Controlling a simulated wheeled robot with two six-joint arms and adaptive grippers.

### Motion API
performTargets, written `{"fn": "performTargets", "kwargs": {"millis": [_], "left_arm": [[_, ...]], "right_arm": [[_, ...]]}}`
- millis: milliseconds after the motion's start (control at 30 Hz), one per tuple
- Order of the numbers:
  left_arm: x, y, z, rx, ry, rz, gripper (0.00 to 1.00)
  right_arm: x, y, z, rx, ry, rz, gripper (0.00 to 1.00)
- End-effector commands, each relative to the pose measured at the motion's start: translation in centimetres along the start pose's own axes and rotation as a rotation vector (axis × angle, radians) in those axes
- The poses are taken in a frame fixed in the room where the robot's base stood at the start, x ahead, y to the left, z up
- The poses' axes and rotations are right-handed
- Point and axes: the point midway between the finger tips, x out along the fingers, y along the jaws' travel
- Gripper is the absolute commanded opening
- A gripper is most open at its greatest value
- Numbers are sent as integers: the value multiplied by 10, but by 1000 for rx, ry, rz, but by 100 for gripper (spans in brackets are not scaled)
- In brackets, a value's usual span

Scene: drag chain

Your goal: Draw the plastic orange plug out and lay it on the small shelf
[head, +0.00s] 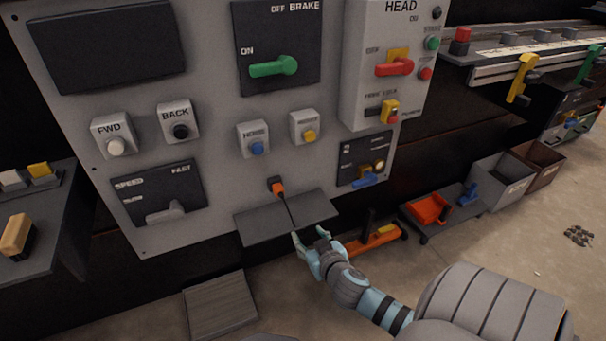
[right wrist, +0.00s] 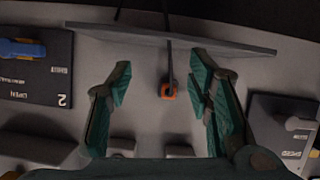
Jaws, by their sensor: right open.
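The orange plug (head: 278,188) sits in its dark socket on the grey panel, just above the small shelf, with a dark cord hanging from it over the shelf. The small shelf (head: 256,224) is a grey plate jutting from the panel, with nothing lying on it. My right gripper (head: 310,235) is below and in front of the shelf's front edge, open and empty. In the right wrist view the plug (right wrist: 168,90) shows between the spread fingers (right wrist: 163,88), farther off and apart from them; the shelf (right wrist: 200,38) crosses above, as that view is upside down. My left gripper is out of view.
A green brake lever (head: 273,67), a blue button (head: 257,149) and a yellow button (head: 309,136) are above the plug. A dark box with a blue lever (head: 368,180) is to its right.

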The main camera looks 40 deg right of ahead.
Motion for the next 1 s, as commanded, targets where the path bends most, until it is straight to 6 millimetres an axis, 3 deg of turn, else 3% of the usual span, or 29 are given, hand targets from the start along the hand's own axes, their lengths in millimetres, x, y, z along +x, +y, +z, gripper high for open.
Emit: {"fn": "performTargets", "kwargs": {"millis": [33, 133, 233, 333, 700, 833, 1000], "left_arm": [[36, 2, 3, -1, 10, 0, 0], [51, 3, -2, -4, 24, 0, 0], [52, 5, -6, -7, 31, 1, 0], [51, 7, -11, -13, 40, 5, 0], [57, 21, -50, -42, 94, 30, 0], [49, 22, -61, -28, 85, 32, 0], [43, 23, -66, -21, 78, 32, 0]], "right_arm": [[6, -7, -6, 33, 88, -7, 47], [-6, -12, -44, 95, 208, -21, 47], [-9, -14, -64, 121, 253, -27, 47], [2, -14, -71, 124, 257, -27, 47], [96, -15, -94, 126, 254, -28, 47], [116, -15, -99, 124, 252, -28, 47], [125, -16, -104, 123, 253, -30, 47]]}}
